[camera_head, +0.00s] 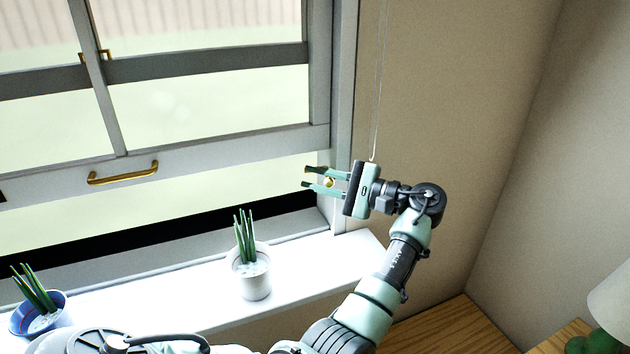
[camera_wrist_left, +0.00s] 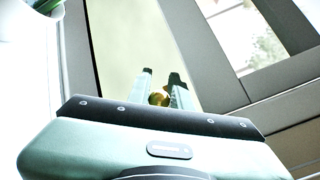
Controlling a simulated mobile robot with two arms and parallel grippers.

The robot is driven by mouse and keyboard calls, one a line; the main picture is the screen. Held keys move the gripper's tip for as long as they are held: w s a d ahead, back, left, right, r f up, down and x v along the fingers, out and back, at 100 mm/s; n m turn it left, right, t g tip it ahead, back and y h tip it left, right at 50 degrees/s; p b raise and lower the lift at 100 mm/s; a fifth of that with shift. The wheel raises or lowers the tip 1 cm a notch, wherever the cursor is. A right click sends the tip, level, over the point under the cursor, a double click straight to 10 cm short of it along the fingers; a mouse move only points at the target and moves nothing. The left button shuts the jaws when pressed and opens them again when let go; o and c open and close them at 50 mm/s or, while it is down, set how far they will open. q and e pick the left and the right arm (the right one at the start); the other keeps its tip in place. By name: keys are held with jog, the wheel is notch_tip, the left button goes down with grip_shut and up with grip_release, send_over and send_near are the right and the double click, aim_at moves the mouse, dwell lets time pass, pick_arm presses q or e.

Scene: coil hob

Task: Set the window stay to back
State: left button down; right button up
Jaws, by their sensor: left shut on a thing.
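The window stay shows as a small round brass knob (camera_head: 328,182) by the right side of the window frame, low down near the sill. My left gripper (camera_head: 309,177) reaches it from the right, with one finger on each side of the knob, and is shut on it. In the left wrist view the brass knob (camera_wrist_left: 158,97) sits between the two fingers of the gripper (camera_wrist_left: 161,76). The rest of the stay is hidden or too small to tell. My right gripper is in neither view.
The window sash (camera_head: 210,155) is raised above an open gap and has a brass handle (camera_head: 123,173). On the white sill (camera_head: 325,262) stand a white plant pot (camera_head: 252,279) and a blue plant pot (camera_head: 58,312). A cord (camera_head: 378,90) hangs on the wall just above my gripper.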

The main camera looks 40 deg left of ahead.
pick_arm(q)
jog(key=shift+f, duration=0.25)
jog(key=c, duration=1.4)
grip_release()
jog(key=shift+o, duration=0.5)
jog(key=shift+r, duration=0.1)
jog(key=b+v, duration=0.2)
jog(key=v, duration=0.5)
jog(key=shift+d+b, duration=0.35)
jog(key=shift+w, duration=0.2)
